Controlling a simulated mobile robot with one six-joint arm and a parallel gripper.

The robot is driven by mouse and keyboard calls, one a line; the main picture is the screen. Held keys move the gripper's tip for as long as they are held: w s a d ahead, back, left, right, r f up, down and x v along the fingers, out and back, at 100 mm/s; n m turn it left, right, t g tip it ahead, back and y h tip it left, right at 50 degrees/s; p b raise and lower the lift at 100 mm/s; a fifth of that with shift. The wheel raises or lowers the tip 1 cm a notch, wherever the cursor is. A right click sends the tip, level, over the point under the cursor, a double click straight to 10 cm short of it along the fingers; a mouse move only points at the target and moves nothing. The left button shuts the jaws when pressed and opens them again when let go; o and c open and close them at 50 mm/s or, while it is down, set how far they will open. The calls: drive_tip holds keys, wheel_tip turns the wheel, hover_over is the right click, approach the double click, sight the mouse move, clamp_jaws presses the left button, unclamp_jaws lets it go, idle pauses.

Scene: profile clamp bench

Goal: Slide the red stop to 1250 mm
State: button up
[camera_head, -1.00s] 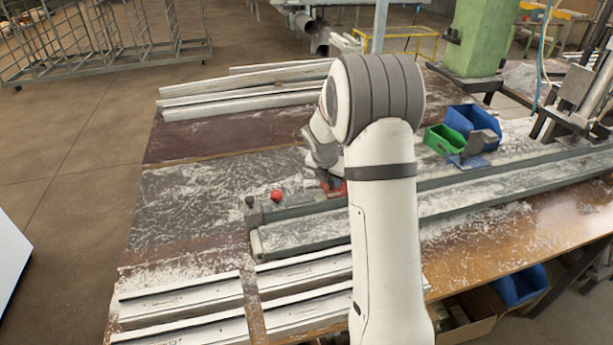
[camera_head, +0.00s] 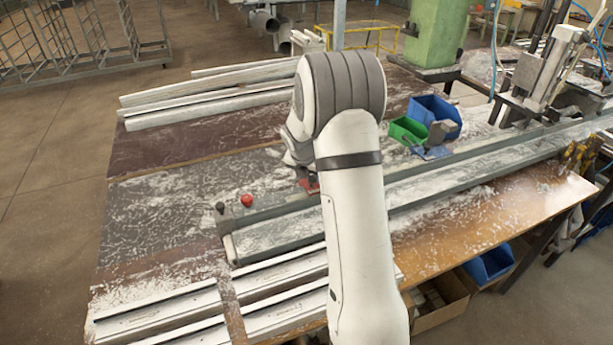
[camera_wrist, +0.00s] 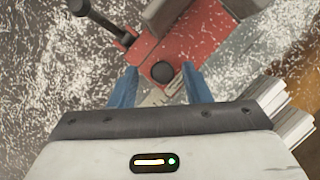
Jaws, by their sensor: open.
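The red stop (camera_head: 308,186) sits on the long grey rail (camera_head: 275,211) in the head view, mostly hidden behind my arm. In the wrist view the red stop (camera_wrist: 190,40) fills the top middle, with a black round knob (camera_wrist: 162,72) on it and a black lever (camera_wrist: 98,20) at its upper left. My gripper (camera_wrist: 160,88) has two blue fingers standing apart, one on either side of the knob. I cannot tell whether the fingers touch the stop. In the head view my gripper is hidden behind my arm. No scale marking is readable.
A red ball-like knob (camera_head: 247,200) is at the rail's left end. A green bin (camera_head: 408,130) and a blue bin (camera_head: 434,114) stand behind the rail. White profiles (camera_head: 165,318) lie at the front left, more (camera_head: 210,100) at the back. A machine (camera_head: 545,75) stands at the right.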

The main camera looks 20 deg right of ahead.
drive_tip(key=b+v, duration=0.1)
drive_tip(key=v, duration=0.6)
drive_tip(key=shift+r, duration=0.35)
drive_tip(key=shift+s+a, duration=0.15)
